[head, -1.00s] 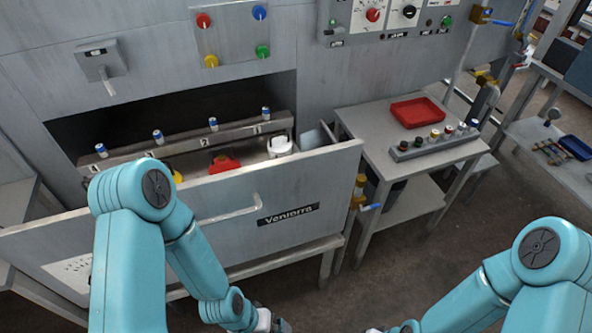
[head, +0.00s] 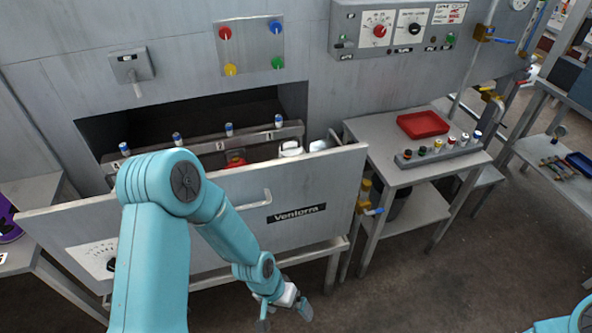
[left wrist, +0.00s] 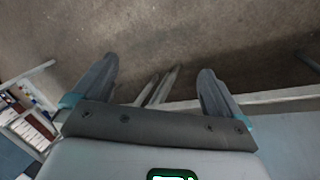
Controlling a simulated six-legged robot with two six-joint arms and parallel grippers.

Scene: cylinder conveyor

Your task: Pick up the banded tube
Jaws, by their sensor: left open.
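Small white-and-blue tubes stand upright along a numbered ledge behind the drawer front in the head view, such as the one at the right end (head: 278,121) and the one at the left end (head: 124,148). Several short tubes with coloured tops stand in a grey rack (head: 449,153) on the side table. I cannot tell for certain which is the banded tube. My left gripper (head: 284,312) is open and empty, low in front of the drawer, well away from all the tubes. In the left wrist view its spread fingers (left wrist: 157,75) point over bare floor. My right gripper is out of view.
The pulled-out drawer front (head: 220,218) with its handle stands between my left arm and the ledge. A red tray (head: 423,124) lies on the side table (head: 385,150) behind the rack.

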